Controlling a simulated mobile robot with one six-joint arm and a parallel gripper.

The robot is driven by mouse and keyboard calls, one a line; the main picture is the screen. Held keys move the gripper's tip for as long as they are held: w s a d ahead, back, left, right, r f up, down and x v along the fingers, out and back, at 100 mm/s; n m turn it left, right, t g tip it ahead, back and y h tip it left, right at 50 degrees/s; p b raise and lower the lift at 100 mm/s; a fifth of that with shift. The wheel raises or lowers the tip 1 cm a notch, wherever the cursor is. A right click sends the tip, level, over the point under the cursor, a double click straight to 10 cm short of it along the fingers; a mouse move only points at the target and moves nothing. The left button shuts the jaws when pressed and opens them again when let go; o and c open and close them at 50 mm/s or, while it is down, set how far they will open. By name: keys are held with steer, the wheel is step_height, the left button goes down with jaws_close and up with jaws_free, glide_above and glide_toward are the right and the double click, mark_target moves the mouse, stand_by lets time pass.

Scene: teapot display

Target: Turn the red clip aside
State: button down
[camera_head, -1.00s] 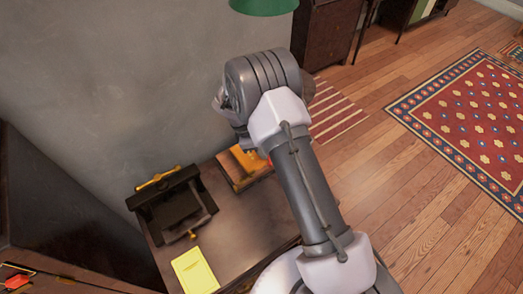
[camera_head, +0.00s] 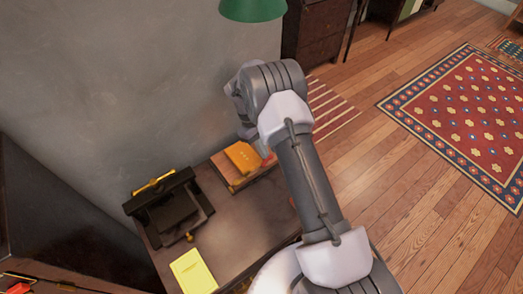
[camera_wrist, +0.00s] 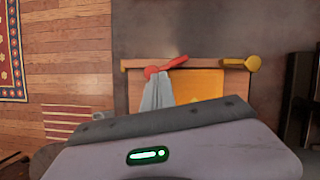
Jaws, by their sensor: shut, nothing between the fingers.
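The red clip (camera_wrist: 165,68) lies slanted across the top bar of a wooden frame in the wrist view, its round end at the left. A yellow panel (camera_wrist: 203,84) sits in the frame below it. My gripper (camera_wrist: 157,82) shows as grey fingers, shut and empty, its tips just under the clip's round end. I cannot tell whether they touch it. In the head view the panel (camera_head: 242,156) lies on the table, with a bit of red (camera_head: 269,159) at its right edge. My arm partly hides that spot.
A yellow clip (camera_wrist: 240,62) sits on the bar's right end. In the head view a dark stand with a gold bar (camera_head: 153,186) and a yellow pad (camera_head: 193,272) share the dark table (camera_head: 238,215). The wall is close behind. A green lampshade (camera_head: 253,9) hangs above.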

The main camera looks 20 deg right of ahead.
steer(key=shift+s+d+m+y, duration=0.15)
steer(key=shift+d+m+y, duration=0.2)
steer(key=shift+m, duration=0.65)
steer(key=shift+d+m+g, duration=0.15)
steer(key=shift+m+g, duration=0.15)
steer(key=shift+m, duration=0.1)
